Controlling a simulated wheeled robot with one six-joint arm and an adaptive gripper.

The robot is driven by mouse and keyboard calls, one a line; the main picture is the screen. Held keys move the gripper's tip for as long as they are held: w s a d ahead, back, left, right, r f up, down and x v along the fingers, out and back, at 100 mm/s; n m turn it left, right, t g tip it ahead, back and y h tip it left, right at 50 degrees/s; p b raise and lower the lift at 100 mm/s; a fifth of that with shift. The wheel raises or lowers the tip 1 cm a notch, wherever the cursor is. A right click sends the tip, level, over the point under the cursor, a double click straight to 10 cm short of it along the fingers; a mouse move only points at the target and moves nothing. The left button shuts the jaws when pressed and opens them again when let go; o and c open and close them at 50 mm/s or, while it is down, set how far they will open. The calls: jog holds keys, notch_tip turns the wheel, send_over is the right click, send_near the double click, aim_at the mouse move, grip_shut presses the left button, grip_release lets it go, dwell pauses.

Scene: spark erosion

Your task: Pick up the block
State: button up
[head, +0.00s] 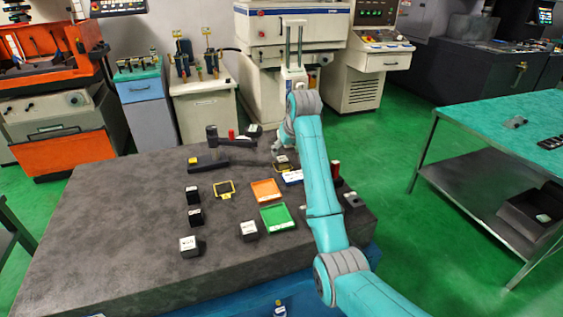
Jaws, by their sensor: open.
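Several small dark blocks with pale tops stand on the dark grey table (110,220). One block (193,195) and another block (195,216) stand at the left. A larger pale-topped block (189,246) is at the front left, and a further block (249,231) is at the front middle. The picture does not show which block the task means. My gripper (279,149) is small in view at the far right part of the table, pointing down near a dark item (283,161). It is open. My arm hides part of the table's right side.
An orange tray (265,190) and a green tray (276,217) lie mid-table. A yellow-edged dark piece (225,188) lies left of them. A black stand (212,144) rises at the back. The table's left front is clear.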

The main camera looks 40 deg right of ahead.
aim_at(283, 159)
jog(key=shift+x, duration=3.4)
jog(key=shift+s, duration=0.1)
grip_shut()
